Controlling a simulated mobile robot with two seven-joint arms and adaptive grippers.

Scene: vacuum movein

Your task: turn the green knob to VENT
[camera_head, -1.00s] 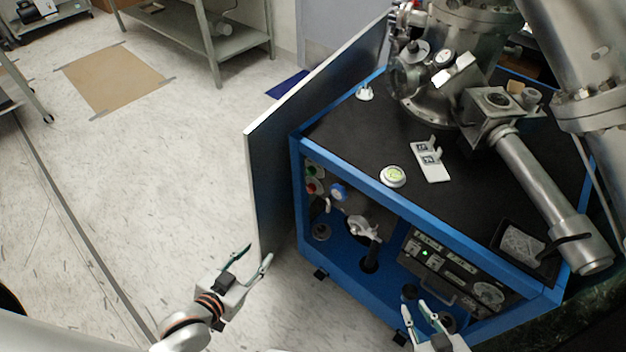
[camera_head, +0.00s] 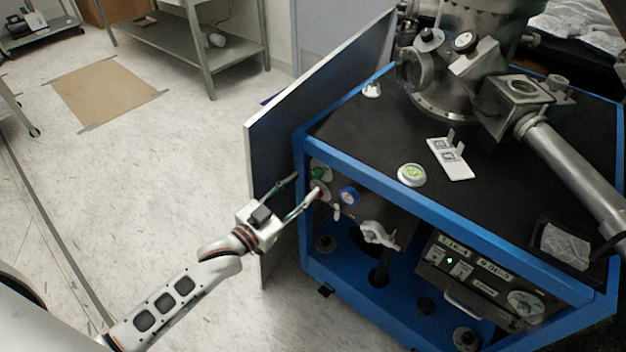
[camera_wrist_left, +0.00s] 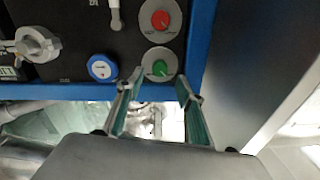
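The green knob (camera_head: 317,175) sits on a round grey plate at the upper left corner of the blue cabinet's front panel. It also shows in the left wrist view (camera_wrist_left: 159,67), just ahead of and between the fingertips. My left gripper (camera_head: 307,182) is open, its fingers pointing at the knob area. No grip on the knob is visible. In the left wrist view, the gripper (camera_wrist_left: 160,77) shows its two fingers apart with nothing clamped between them. The VENT marking cannot be read. My right gripper is out of view.
A red knob (camera_wrist_left: 160,20) is beside the green one. A blue dial (camera_wrist_left: 101,67) and a silver handle (camera_head: 379,235) are on the same panel. The open cabinet door (camera_head: 270,150) stands close beside my left gripper. Open floor (camera_head: 150,190) lies to the left.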

